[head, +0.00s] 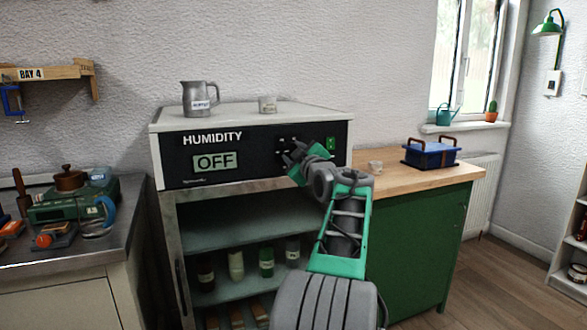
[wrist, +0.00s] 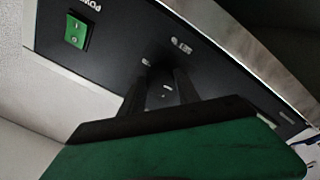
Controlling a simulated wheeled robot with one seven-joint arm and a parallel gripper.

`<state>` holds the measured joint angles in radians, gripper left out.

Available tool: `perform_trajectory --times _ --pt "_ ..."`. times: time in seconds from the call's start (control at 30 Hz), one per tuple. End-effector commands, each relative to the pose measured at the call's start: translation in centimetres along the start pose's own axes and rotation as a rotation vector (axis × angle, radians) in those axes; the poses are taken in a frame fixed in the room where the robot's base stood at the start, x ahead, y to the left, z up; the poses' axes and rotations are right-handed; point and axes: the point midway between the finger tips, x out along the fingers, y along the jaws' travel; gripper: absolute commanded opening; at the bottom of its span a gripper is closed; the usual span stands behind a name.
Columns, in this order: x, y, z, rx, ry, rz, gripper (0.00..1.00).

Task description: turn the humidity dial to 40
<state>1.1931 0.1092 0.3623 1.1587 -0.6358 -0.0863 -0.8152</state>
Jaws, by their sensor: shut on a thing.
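The humidity cabinet has a black control panel (head: 262,168) marked HUMIDITY, and its display (head: 214,162) reads OFF. My gripper (head: 287,160) reaches the right part of the panel, by small white dial markings. In the wrist view, the two dark fingers of my gripper (wrist: 166,82) meet the panel face and are closed on the dial. The dial is dark against the black panel and mostly hidden by the fingers, so its pointer cannot be read. A green power switch (head: 331,144) is right of my gripper; it also shows in the wrist view (wrist: 76,32).
A grey metal jug (head: 198,97) and a small light cup (head: 267,104) stand on the cabinet top. Open shelves below hold several jars. A cluttered steel bench (head: 128,218) is at left.

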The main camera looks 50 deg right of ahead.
Motion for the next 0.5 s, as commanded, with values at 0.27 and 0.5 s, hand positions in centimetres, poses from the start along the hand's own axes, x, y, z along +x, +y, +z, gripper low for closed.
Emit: perform_trajectory --times 0.27,0.5 --pt "0.01 -0.09 0.30 -0.153 0.005 0.000 0.00" --pt "0.02 0.07 0.13 -0.209 0.008 -0.002 0.00"
